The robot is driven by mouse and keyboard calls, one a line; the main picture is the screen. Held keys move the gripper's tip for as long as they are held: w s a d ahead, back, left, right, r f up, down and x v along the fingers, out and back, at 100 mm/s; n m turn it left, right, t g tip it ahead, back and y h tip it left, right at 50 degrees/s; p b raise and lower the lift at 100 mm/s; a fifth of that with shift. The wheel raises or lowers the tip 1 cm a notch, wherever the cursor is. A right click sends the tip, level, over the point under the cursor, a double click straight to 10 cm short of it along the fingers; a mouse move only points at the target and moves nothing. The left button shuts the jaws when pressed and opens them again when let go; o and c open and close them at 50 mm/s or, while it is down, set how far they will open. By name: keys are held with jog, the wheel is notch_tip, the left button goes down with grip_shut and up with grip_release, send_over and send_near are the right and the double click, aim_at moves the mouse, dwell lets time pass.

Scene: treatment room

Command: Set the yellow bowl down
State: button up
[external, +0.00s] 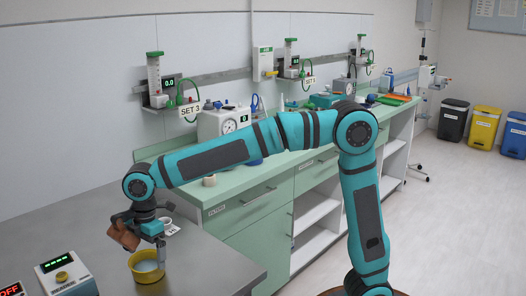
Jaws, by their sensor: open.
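The yellow bowl (147,275) is at the lower left of the external view, at the grey metal table (205,262). Its inside looks pale. My gripper (150,252) points down right above the bowl, with a fingertip at or just inside its rim. The jaws are open. The wrist hides part of the gripper, and I cannot tell whether a finger touches the bowl. The bowl looks upright and appears to rest on the table.
A small white cup (169,226) stands close behind my gripper. A green counter (235,185) with equipment borders the table. The table right of the bowl is clear.

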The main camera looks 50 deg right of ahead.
notch_tip(320, 180, up, 8)
jog(key=d, duration=0.1)
jog(key=shift+w+r, duration=0.1)
jog(key=w+d+r+m+t+y, duration=0.1)
jog(key=d+r+m+t, duration=0.25)
jog(key=d, duration=0.65)
jog(key=w+d+r+m+t+y, duration=0.1)
jog(key=w+d+r+m+t, duration=0.2)
jog(key=d, duration=0.8)
jog(key=d+r+m+t+y, duration=0.15)
jog(key=d+r+m, duration=0.25)
jog(key=d, duration=0.6)
jog(key=s+d+r+m+t+h, duration=0.1)
jog(key=s+d+m+t+h, duration=0.1)
jog(key=s+d+m+t, duration=0.2)
jog(key=s+d+r+m+t+h, duration=0.2)
jog(key=s+d+m+t, duration=0.3)
jog(key=s+d, duration=0.5)
jog(key=d+h, duration=0.1)
jog(key=d, duration=0.7)
jog(key=shift+s+d+r+m+t, duration=0.25)
jog(key=shift+d+m+t, duration=0.05)
jog(key=shift+m, duration=0.05)
